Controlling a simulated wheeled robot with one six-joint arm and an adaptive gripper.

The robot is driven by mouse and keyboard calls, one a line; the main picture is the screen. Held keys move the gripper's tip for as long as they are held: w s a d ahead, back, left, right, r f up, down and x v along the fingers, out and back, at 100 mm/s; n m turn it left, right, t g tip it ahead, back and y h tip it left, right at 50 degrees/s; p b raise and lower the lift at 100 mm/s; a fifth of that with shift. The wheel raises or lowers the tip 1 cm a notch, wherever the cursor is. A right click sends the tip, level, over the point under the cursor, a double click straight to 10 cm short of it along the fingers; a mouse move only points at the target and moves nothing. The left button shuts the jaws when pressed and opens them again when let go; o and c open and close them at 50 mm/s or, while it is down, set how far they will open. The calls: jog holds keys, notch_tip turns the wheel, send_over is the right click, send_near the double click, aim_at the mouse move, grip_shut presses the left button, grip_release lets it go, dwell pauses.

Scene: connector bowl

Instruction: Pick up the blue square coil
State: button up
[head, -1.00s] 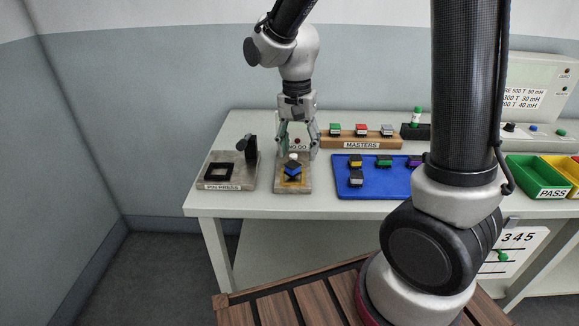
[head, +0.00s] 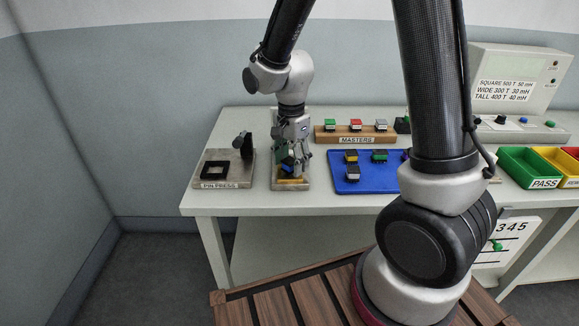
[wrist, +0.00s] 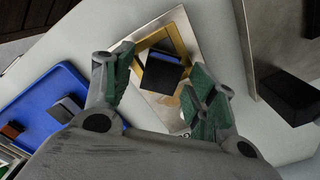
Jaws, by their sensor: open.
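The blue square coil (head: 286,168) is a small dark block with a blue band. It sits at the fixture (head: 291,184), a metal plate with a yellow square frame. In the wrist view the coil (wrist: 160,74) shows a black face and a thin blue strip, and lies tilted within the yellow frame (wrist: 146,62). My gripper (head: 293,160) is low over the fixture, and its fingers partly hide the coil in the head view. In the wrist view my gripper (wrist: 160,75) is open, with one green-padded finger on each side of the coil and gaps between.
The pin press (head: 225,170) stands close on the left of the fixture. The blue tray (head: 372,185) with several coils is on the right. The masters rack (head: 350,138) is behind it. Green and yellow bins (head: 530,168) are at the far right.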

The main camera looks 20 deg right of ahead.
aim_at(291, 160)
jog(key=shift+f, duration=0.25)
jog(key=c, duration=1.2)
jog(key=shift+r, duration=0.1)
notch_tip(291, 160, up, 9)
jog(key=shift+r, duration=0.1)
jog(key=shift+f, duration=4.55)
jog(key=shift+f, duration=0.15)
jog(key=o, duration=1.2)
